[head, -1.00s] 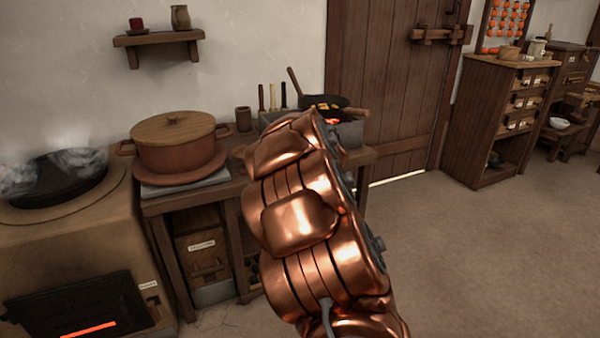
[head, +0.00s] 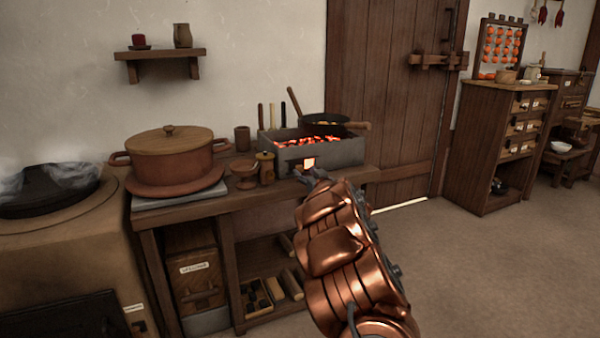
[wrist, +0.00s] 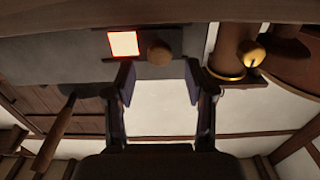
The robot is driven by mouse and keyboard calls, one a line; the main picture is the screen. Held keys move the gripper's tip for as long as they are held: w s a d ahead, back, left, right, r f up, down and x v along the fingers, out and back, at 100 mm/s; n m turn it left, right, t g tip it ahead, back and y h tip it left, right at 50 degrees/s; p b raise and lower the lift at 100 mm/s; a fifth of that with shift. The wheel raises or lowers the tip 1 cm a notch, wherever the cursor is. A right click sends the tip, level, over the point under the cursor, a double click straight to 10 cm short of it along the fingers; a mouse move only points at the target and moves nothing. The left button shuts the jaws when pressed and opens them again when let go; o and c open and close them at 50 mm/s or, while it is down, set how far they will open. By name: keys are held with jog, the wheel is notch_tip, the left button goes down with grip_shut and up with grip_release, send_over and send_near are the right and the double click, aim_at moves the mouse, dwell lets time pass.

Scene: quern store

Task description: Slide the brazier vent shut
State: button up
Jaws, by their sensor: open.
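The grey brazier (head: 345,152) stands on the wooden bench, with glowing coals on top. In the wrist view the glowing opening (wrist: 123,44) lies beside a round wooden knob (wrist: 159,52) on the grey front. My gripper (head: 314,178) is in front of the brazier, just below the opening. In the wrist view its fingers (wrist: 160,75) are spread and empty, with the knob between and just beyond the tips. I cannot tell whether either finger touches the brazier.
A small lidded jar (head: 265,168) and a wooden bowl (head: 243,172) stand close left. A large lidded pot (head: 172,158) is further left. The floor to the right is clear.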

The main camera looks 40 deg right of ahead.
aim_at(301, 169)
jog(key=shift+b+x, duration=0.7)
jog(key=shift+x, duration=1.7)
grip_shut()
